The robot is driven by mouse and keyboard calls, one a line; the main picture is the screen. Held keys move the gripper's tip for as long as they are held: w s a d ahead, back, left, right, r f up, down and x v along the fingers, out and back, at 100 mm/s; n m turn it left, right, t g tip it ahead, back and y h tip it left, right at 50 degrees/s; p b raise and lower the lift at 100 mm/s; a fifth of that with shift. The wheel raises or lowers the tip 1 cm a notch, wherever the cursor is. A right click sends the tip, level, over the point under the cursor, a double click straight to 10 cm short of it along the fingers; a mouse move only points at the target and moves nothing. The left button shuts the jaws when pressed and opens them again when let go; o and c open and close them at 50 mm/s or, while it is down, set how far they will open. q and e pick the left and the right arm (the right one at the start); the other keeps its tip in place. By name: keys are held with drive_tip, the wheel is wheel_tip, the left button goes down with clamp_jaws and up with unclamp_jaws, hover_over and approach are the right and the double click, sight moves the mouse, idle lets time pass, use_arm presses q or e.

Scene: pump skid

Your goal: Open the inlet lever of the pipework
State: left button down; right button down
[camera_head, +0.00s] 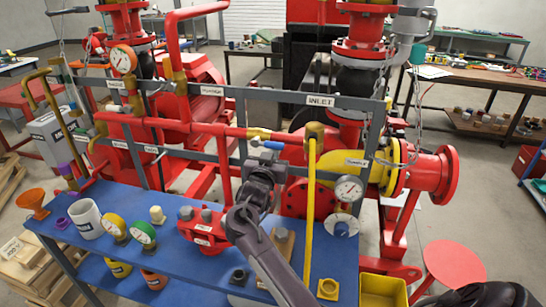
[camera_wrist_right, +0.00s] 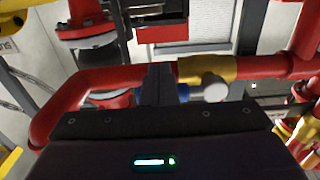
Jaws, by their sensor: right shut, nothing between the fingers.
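The inlet lever (camera_head: 310,215) is a long yellow bar in the head view. It hangs nearly straight down from a brass valve (camera_head: 314,132) on the red horizontal pipe, just below the INLET label (camera_head: 319,100). My right gripper (camera_head: 268,153) is left of the lever and apart from it, just below the pipe and in front of the frame. Its fingers are shut with nothing between them. In the right wrist view the shut fingers (camera_wrist_right: 157,86) point at a red pipe with a brass fitting (camera_wrist_right: 206,69). My left gripper is not in view.
A blue bench (camera_head: 170,245) with gauges, a white cup (camera_head: 86,218) and a red flanged part (camera_head: 203,229) lies below the pipework. A dial gauge (camera_head: 349,188) is close right of the lever. Grey frame bars stand around the pipe.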

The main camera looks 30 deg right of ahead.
drive_tip(key=f+p+v, duration=0.1)
drive_tip(key=p+v, duration=0.2)
drive_tip(key=v, duration=0.6)
idle(0.7)
drive_tip(key=shift+w+f, duration=0.1)
drive_tip(key=shift+f, duration=0.05)
